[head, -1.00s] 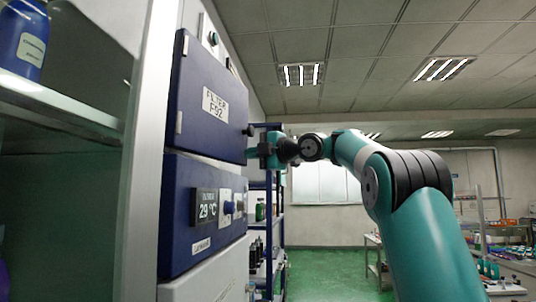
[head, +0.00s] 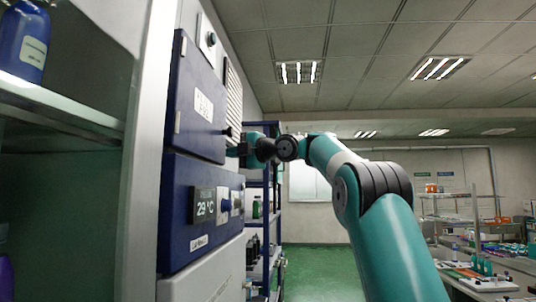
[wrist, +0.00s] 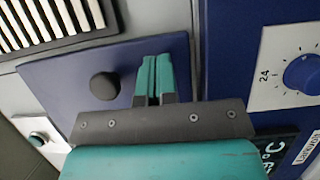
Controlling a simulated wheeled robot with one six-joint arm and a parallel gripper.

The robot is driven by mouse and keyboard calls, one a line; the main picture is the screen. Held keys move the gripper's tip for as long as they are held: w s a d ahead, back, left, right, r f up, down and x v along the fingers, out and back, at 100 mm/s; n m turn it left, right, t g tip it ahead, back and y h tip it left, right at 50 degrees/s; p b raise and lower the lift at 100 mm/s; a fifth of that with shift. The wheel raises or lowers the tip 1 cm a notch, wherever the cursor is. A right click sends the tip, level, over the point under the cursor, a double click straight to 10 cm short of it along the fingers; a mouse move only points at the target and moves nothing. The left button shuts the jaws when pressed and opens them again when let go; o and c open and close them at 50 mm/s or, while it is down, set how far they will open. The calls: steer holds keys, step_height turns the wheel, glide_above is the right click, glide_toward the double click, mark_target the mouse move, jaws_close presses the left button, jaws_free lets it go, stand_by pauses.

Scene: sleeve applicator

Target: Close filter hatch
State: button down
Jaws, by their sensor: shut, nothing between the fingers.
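The filter hatch (head: 197,110) is a dark blue door with a white label, hinged at its left in the head view. It lies close to the cabinet front; I cannot tell whether it is fully flush. The hatch also shows in the wrist view (wrist: 62,82), with its round black knob (wrist: 104,86). My gripper (wrist: 153,78) is shut and empty, its teal fingertips over the hatch face beside the knob. I cannot tell if they touch it. In the head view my gripper (head: 238,150) is at the hatch's free edge, partly hidden.
A blue control panel (head: 180,235) with a 29 °C display and a knob sits below the hatch. A striped vent (head: 235,95) is beyond it. An open shelf with a blue bottle (head: 24,45) is at near left. The green floor (head: 315,265) is clear.

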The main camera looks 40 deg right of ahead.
steer(key=s+d+b, duration=0.1)
steer(key=s+d, duration=0.7)
steer(key=s, duration=0.2)
steer(key=shift+s+d+b, duration=0.15)
steer(key=shift+d+b, duration=0.15)
steer(key=shift+d, duration=0.1)
